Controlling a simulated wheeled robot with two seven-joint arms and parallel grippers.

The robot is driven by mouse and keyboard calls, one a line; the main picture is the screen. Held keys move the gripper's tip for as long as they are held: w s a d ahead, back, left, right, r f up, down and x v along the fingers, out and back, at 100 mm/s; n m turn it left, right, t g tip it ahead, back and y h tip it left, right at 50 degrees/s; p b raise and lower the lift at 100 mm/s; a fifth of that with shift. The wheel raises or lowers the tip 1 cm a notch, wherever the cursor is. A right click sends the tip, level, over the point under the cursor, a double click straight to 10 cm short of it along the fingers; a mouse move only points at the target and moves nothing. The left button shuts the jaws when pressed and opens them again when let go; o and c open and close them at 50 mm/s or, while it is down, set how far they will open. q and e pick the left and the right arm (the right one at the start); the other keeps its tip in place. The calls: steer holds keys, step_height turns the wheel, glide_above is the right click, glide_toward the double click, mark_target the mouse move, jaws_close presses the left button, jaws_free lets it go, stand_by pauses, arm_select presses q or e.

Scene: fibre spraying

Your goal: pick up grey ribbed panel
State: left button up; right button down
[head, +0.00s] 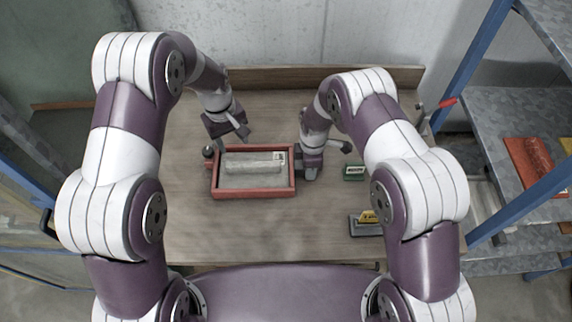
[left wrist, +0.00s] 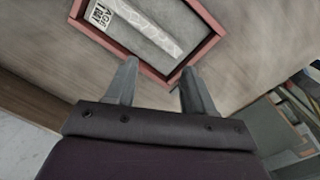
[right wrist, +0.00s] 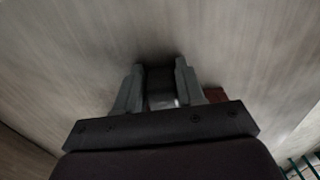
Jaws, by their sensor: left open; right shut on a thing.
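The grey panel (head: 252,168) lies flat inside a red-brown tray (head: 253,194) on the wooden table, with a white printed label at its right end. It also shows in the left wrist view (left wrist: 150,28), inside the tray's rim (left wrist: 205,50). I cannot make out its ribs clearly. My left gripper (head: 240,138) is open and empty above the tray's far left edge. My right gripper (head: 311,174) is at the tray's right end, shut on a dark piece (right wrist: 160,80). I cannot tell whether this piece belongs to the tray.
A green box (head: 354,173) and a yellow-and-grey item (head: 368,222) lie to the right on the table. A small dark knob (head: 208,152) stands at the tray's left. A shelf (head: 512,125) with a red item stands at the right. The table's front left is clear.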

mark_target(251, 163)
arm_select(q)
steer(key=d+f+n, duration=0.1)
steer(key=f+n, duration=0.2)
steer(key=n, duration=0.1)
steer(key=d+f+n+h, duration=0.1)
steer(key=f+n, duration=0.3)
steer(key=d+f+n+h, duration=0.1)
steer(key=d+f+n, duration=0.1)
steer(key=f+n, duration=0.1)
steer(key=shift+s+f+n, duration=0.25)
steer(key=shift+n, duration=0.45)
steer(key=shift+r, duration=0.1)
jaws_close()
